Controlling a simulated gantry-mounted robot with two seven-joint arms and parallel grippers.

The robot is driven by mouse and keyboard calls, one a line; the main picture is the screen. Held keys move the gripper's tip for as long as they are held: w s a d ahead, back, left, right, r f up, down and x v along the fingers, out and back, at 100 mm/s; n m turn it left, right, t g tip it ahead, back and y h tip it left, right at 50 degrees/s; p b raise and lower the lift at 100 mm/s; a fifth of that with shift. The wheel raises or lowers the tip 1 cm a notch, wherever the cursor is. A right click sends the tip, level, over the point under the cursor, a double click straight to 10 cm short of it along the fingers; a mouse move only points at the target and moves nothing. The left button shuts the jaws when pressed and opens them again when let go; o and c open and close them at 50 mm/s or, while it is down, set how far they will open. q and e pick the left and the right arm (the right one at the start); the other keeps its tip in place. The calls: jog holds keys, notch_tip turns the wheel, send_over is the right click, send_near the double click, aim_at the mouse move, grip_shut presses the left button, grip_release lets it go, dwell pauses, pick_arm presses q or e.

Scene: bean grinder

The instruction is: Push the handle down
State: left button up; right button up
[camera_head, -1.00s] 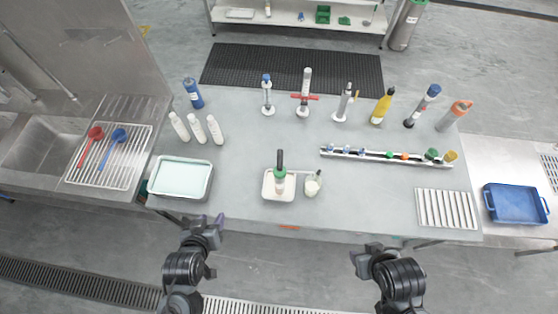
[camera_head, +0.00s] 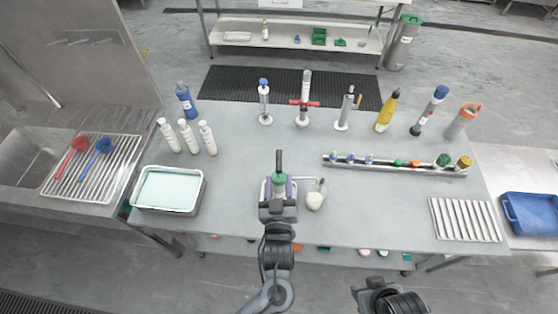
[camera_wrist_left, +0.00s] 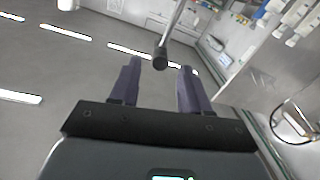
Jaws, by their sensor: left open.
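The device with the dark handle (camera_head: 279,160) stands at the front middle of the table, its green upper part (camera_head: 279,179) just below the handle. The handle points up in the head view. My left gripper (camera_head: 278,184) is at the device from the front, its purple fingers open on either side of it. In the left wrist view a dark round knob (camera_wrist_left: 160,59) on a grey rod shows between the spread fingers (camera_wrist_left: 157,85); I cannot tell whether they touch it. The gripper hides the device's lower part. My right gripper (camera_head: 372,286) is low, in front of the table.
A small jar (camera_head: 315,200) stands just right of the device. A white tray (camera_head: 168,190) is at left, a rail with coloured caps (camera_head: 395,164) at right. White bottles and several tall tools stand behind. The table between is clear.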

aim_at(279, 159)
pick_arm(q)
jog(key=w, duration=0.8)
jog(key=shift+p, duration=0.3)
grip_shut()
